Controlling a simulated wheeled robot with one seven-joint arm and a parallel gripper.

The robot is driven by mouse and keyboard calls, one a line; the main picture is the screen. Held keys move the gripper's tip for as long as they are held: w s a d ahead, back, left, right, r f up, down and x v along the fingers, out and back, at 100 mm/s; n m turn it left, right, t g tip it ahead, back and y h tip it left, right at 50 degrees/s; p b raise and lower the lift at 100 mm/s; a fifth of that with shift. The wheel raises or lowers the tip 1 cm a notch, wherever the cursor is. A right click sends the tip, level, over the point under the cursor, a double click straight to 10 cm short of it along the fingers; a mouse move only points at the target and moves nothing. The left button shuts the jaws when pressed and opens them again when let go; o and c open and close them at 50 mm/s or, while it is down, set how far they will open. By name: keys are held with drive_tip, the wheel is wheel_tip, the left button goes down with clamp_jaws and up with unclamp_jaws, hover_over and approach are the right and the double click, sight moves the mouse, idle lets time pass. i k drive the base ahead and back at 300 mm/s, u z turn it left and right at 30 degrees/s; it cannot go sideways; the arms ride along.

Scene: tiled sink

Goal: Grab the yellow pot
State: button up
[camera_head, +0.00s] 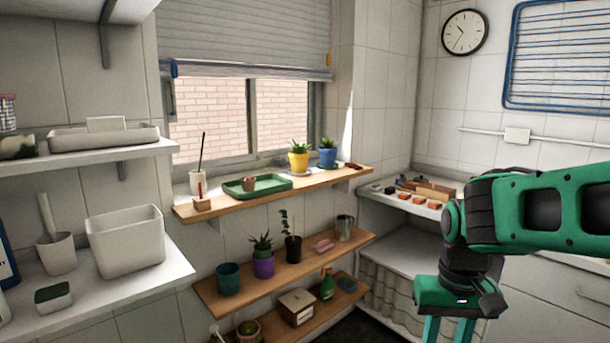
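The yellow pot (299,160) holds a small green plant and stands upright on the top wooden shelf (345,176) below the window. A blue pot (327,157) with a plant stands close to its right. A green tray (258,186) lies to its left. My gripper (447,332) is at the lower right, well to the right of and lower than the pot in the picture, pointing down. Its two fingers show a gap between them, with nothing seen in it. The fingertips are cut off by the bottom edge of the frame.
Lower wooden shelves hold a purple pot (263,266), a black pot (293,249), a teal pot (228,278) and a metal cup (344,227). White shelves with a white bin (126,240) stand at left. A white counter (405,203) with small items is at the back right.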

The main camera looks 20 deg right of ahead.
sight(299, 158)
drive_tip(key=z, duration=0.1)
drive_tip(key=k, duration=0.2)
drive_tip(key=z, duration=1.95)
drive_tip(key=i, duration=1.05)
drive_tip(key=u, duration=2.1)
drive_tip(key=i, duration=0.95)
